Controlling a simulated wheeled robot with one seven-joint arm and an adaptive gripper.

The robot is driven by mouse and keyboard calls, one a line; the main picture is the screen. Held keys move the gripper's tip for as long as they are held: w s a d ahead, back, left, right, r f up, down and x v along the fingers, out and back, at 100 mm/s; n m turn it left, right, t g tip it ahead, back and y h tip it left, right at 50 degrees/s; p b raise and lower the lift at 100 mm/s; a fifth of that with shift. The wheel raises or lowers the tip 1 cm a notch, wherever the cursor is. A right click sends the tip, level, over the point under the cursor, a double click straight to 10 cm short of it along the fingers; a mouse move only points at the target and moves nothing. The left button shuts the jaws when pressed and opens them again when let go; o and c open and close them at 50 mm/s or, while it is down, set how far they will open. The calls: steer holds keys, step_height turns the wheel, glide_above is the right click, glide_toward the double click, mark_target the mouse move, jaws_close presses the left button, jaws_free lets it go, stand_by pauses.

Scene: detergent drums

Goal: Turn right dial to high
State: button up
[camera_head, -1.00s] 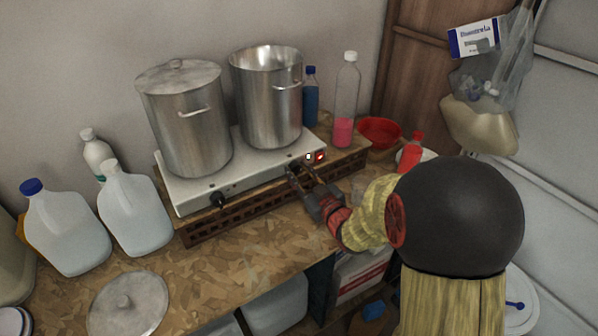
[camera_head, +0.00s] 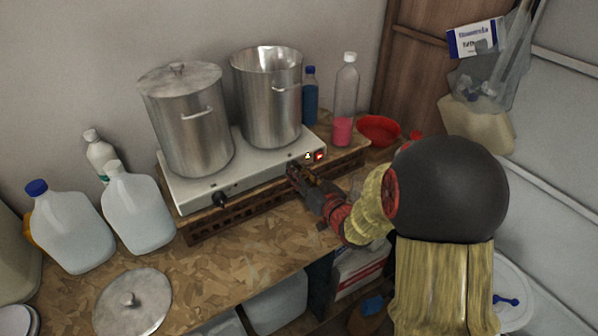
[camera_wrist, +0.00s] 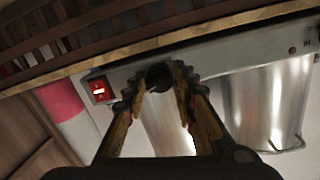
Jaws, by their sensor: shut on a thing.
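The right dial (camera_wrist: 158,76) is a black knob on the front panel of the white two-burner hotplate (camera_head: 187,193). My gripper (camera_head: 296,175) is at the right part of the panel. In the wrist view my gripper (camera_wrist: 160,84) has its two fingers closed around the dial, one on each side. In the head view the fingers cover the dial, so its pointer setting cannot be read. The left dial (camera_head: 220,198) is a black knob at the left of the panel. A lit red switch (camera_head: 319,155) sits right of my gripper.
A lidded steel pot (camera_head: 188,125) and an open steel pot (camera_head: 267,105) stand on the hotplate. A bottle of pink liquid (camera_head: 344,110) and a red bowl (camera_head: 379,129) stand to the right. White jugs (camera_head: 138,210) stand at the left. A loose lid (camera_head: 132,303) lies in front.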

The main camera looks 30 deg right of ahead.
steer(key=o, duration=1.2)
steer(key=shift+c, duration=0.2)
steer(key=s+r, duration=0.1)
steer(key=s, duration=1.1)
